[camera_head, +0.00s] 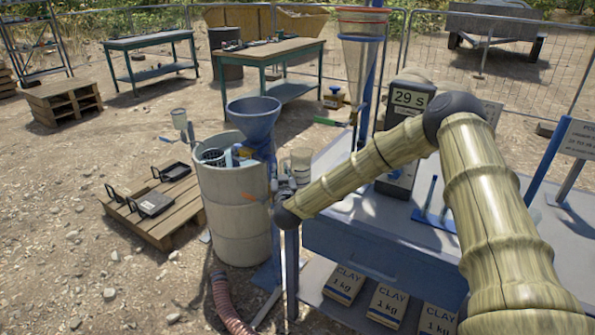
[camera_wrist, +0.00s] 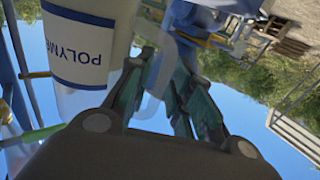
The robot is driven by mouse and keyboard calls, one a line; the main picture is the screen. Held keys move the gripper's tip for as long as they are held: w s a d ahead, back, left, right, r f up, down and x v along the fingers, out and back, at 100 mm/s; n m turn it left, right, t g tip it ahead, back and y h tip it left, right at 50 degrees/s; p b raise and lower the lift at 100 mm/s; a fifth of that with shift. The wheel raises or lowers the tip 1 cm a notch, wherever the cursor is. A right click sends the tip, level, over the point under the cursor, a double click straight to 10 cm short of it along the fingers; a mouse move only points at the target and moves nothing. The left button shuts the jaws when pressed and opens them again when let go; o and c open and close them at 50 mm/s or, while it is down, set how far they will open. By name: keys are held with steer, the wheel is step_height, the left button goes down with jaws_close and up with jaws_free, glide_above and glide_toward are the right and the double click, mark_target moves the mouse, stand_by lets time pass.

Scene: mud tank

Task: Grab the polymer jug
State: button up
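The polymer jug (camera_wrist: 82,40) fills the upper left of the wrist view, very close. Whether the fingers press on the handle is not clear. In the head view the end of my arm covers the area just below the jug, and the fingers (camera_head: 285,187) are hard to make out there.
A concrete barrel (camera_head: 236,215) with a blue funnel (camera_head: 253,118) stands left of the jug. A blue table (camera_head: 365,240) is at the right, with a timer (camera_head: 408,100) and a tall clear cone (camera_head: 360,60). Clay bags (camera_head: 344,284) lie below. A pallet (camera_head: 165,215) is at left.

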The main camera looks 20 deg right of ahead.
mark_target(280, 164)
steer(key=shift+w, duration=0.15)
jaws_close()
steer(key=shift+r, duration=0.25)
steer(key=shift+r+b, duration=0.3)
steer(key=shift+r, duration=1.3)
steer(key=s+a+b, duration=0.1)
steer(key=s+a, duration=0.3)
steer(key=s, duration=0.2)
steer(key=s+a+r, duration=0.1)
steer(key=s+a, duration=0.3)
steer(key=s, duration=0.3)
steer(key=shift+a+r+b, duration=0.15)
steer(key=shift+a+b, duration=0.15)
steer(key=shift+b, duration=0.1)
steer(key=shift+s, duration=0.2)
